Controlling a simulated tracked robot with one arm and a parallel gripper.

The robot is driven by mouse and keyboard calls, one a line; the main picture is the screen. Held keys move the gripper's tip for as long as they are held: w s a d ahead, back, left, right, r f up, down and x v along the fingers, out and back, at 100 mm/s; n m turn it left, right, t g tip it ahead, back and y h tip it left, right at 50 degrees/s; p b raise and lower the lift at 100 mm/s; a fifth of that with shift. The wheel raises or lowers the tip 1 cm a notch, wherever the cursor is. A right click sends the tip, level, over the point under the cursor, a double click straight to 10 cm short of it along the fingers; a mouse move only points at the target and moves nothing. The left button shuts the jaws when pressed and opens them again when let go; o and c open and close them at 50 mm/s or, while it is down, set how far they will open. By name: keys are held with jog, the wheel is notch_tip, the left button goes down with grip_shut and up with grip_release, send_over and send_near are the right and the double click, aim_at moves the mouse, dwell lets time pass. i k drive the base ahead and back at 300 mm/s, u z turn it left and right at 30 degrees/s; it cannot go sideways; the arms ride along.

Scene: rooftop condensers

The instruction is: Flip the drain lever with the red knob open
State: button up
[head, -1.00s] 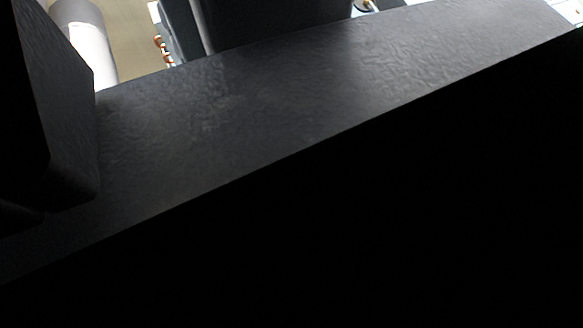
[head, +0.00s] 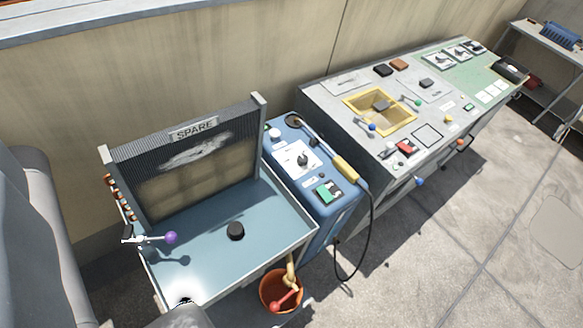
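A red lever with a round red knob (head: 275,307) shows low in the head view, in front of the mouth of an orange bucket (head: 266,284). A tan, bent pipe piece (head: 291,270) comes down just above it, at the front of the blue-grey tray unit marked SPARE (head: 207,270). The lever slants, with the knob at its lower left end. I cannot tell its exact joint with the pipe. My gripper's fingers do not show in this view.
A purple-knobbed lever (head: 171,238) sticks out at the tray's left. A blue cabinet (head: 318,205) with a yellow-handled, cabled tool (head: 346,169) stands beside it. A long grey console (head: 325,97) has several coloured knobs. Concrete floor (head: 450,240) lies open at right.

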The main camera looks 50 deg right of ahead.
aim_at(274, 307)
jog(key=k, duration=0.9)
jog(key=z, duration=0.95)
jog(key=k, duration=1.3)
jog(key=u, duration=0.3)
jog(key=i, duration=0.95)
jog(key=z, duration=0.05)
